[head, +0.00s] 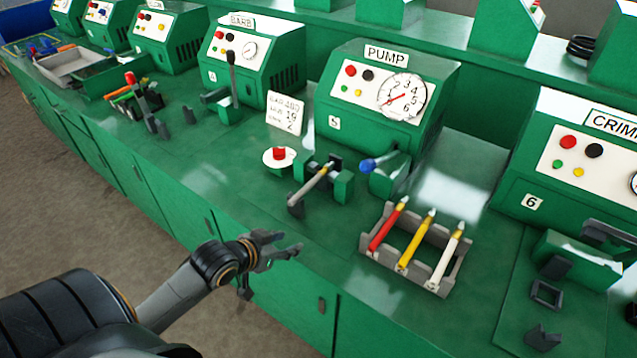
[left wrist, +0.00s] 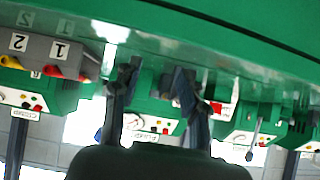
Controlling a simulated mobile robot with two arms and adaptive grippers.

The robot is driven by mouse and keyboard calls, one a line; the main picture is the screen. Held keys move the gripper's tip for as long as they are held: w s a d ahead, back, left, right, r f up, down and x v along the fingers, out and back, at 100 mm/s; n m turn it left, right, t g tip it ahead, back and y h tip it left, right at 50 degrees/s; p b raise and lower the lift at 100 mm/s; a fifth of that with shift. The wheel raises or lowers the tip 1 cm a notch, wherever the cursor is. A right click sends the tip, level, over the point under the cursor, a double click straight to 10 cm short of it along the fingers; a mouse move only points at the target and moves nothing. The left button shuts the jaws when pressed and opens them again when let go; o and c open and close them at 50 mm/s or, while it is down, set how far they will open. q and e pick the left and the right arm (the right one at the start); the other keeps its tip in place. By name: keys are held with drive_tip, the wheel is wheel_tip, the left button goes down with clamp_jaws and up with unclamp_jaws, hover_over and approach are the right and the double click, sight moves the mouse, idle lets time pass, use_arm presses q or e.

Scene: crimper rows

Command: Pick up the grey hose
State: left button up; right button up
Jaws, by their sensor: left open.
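A grey hose (head: 308,186) with a brass-coloured end lies tilted across a dark and green holder (head: 343,186) in front of the PUMP machine (head: 385,93). My left gripper (head: 274,258) is open and empty at the bench's front edge, below and left of the hose and apart from it. In the left wrist view, the picture is upside down and my open left fingers (left wrist: 155,85) frame the PUMP machine. I cannot make out the hose clearly there. My right gripper is not in view.
A grey rack (head: 452,278) with red, yellow and white hoses stands right of the holder. A red button on a white disc (head: 279,157) and a written card (head: 285,114) stand left of it. A blue-knobbed lever (head: 372,164) is close behind. Bench front between gripper and holder is clear.

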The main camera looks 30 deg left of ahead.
use_arm(q)
drive_tip(key=w+a+r+t, duration=0.3)
drive_tip(key=w+a+r, duration=0.25)
drive_tip(key=r, duration=0.25)
approach(311, 182)
drive_tip(key=w, duration=0.1)
drive_tip(key=w+f, duration=0.1)
drive_tip(key=w, duration=0.1)
drive_tip(key=shift+w+d+f+n, duration=0.15)
drive_tip(key=shift+w+d+n, duration=0.15)
drive_tip(key=shift+d, duration=0.05)
drive_tip(key=shift+p+x, duration=0.5)
drive_tip(key=shift+x, duration=2.25)
drive_tip(key=shift+s+a, duration=0.1)
drive_tip(key=shift+a, duration=0.15)
clamp_jaws()
